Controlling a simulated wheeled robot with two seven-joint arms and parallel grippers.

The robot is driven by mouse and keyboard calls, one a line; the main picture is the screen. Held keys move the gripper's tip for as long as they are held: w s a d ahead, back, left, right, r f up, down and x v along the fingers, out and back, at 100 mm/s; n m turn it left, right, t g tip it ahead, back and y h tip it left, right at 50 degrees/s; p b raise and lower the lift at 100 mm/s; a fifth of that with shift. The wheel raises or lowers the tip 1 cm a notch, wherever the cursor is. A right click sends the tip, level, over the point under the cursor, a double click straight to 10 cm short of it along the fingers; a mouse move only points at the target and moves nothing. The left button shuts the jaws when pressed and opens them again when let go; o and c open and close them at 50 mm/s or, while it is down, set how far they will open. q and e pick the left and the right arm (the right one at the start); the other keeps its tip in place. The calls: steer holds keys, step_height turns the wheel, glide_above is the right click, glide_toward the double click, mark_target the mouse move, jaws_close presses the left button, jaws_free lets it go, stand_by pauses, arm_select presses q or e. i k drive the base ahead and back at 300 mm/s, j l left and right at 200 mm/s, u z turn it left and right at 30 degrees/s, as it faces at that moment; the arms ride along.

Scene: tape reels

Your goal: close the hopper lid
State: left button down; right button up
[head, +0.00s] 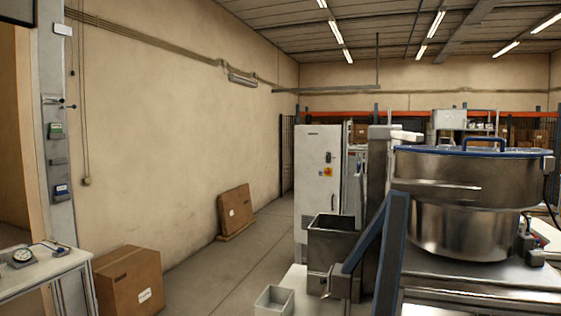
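A large round steel vessel (460,215) stands on a metal machine bench at the right. Along its top runs a blue rim (440,150) with a raised blue handle (485,141); seen nearly edge-on, I cannot tell whether this is a lid lying flat. A square steel bin (333,244) with an open top sits left of it, lower down. I cannot tell which of the two is the hopper. Neither of my grippers shows in the head view.
A slanted blue bar (378,232) and a grey column (378,190) stand before the vessel's left side. A small box (274,301) sits low in front. A white cabinet (318,185) is behind. A cardboard box (128,280) is at left; the floor between is clear.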

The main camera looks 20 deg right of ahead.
mark_target(360, 210)
steer(key=i+j+u, duration=0.3)
steer(key=j+u, duration=0.15)
steer(key=i+j+u, duration=0.3)
steer(key=u, duration=0.15)
steer(key=i+j+u, duration=0.25)
steer(key=i+u, duration=0.2)
steer(key=i+j+z, duration=0.15)
steer(key=i, duration=0.3)
steer(key=i+j+z, duration=0.15)
steer(key=i, duration=0.3)
steer(key=i+l+z, duration=0.25)
steer(key=z, duration=0.2)
steer(key=i+z, duration=0.9)
steer(key=i+j+z, duration=0.15)
steer(key=i+z, duration=1)
steer(key=z, duration=0.2)
steer(key=i+j+z, duration=0.1)
steer(key=i+z, duration=0.2)
steer(key=z, duration=0.15)
steer(key=i+j+z, duration=0.3)
steer(key=z, duration=0.15)
steer(key=i+j+z, duration=0.25)
steer(key=z, duration=0.2)
steer(key=i+j+z, duration=0.1)
steer(key=j+z, duration=0.35)
steer(key=i+j, duration=0.05)
steer(key=j, duration=0.05)
